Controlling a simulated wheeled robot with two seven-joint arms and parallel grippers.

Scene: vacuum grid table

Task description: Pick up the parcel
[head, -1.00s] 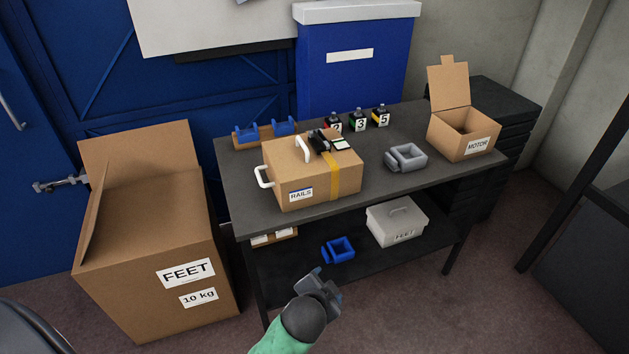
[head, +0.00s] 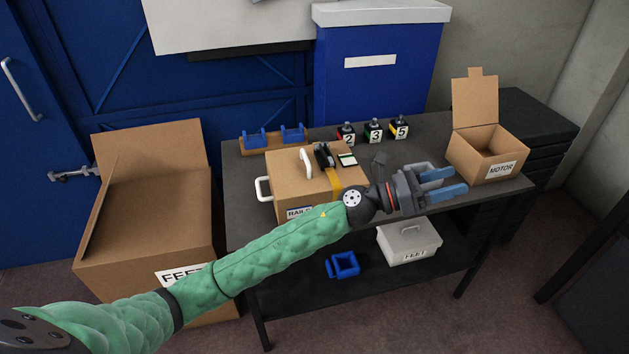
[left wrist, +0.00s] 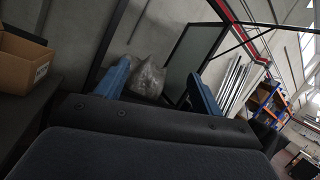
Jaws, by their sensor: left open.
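The parcel appears to be the closed cardboard box labelled RAILS (head: 285,174) on the left part of the dark table. It has white handles on its top and left side and a yellow tape band. My left arm passes in front of its lower right part and partly hides the label. My left gripper (head: 447,183) is open and empty, to the right of the parcel, over the table's front right part. Its two blue fingers point right. In the left wrist view the fingers (left wrist: 160,84) are spread with nothing between them. My right gripper is not in view.
An open MOTOR box (head: 490,150) stands on the table's right end. Bottles numbered 2, 3 and 5 (head: 373,131) and a blue-bracketed rack (head: 272,139) stand behind. A grey part lies behind my gripper. Below are a FEET case (head: 408,243) and blue bin (head: 342,265). A large open carton (head: 140,235) stands left.

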